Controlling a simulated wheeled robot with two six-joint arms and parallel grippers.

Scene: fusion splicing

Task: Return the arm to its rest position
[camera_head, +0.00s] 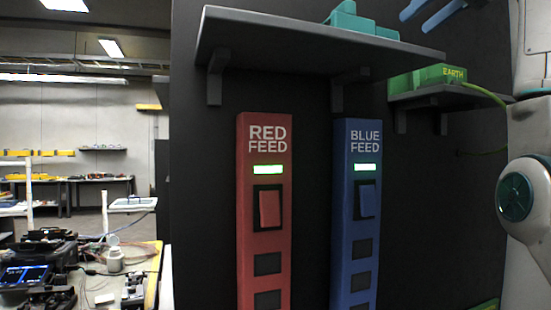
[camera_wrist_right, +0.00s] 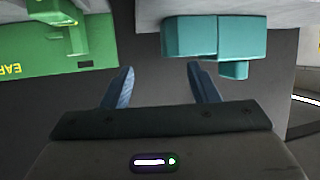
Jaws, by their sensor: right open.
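My right gripper (camera_head: 416,20) shows at the top right of the head view, with its blue fingers pointing left. In the right wrist view its two fingers (camera_wrist_right: 164,82) are apart with nothing between them. My right arm comes down along the right edge of the head view. The gripper is above and to the right of a teal block (camera_head: 355,20) on the upper shelf. In the wrist view the teal block (camera_wrist_right: 205,38) lies beyond the right finger. My left gripper is not in view.
A dark panel carries a red feed (camera_head: 278,195) and a blue feed (camera_head: 345,200), both with lit green indicators. Above them is the upper shelf (camera_head: 270,45). A green EARTH box (camera_head: 430,76) with a green cable sits on a smaller shelf. A cluttered bench stands at lower left.

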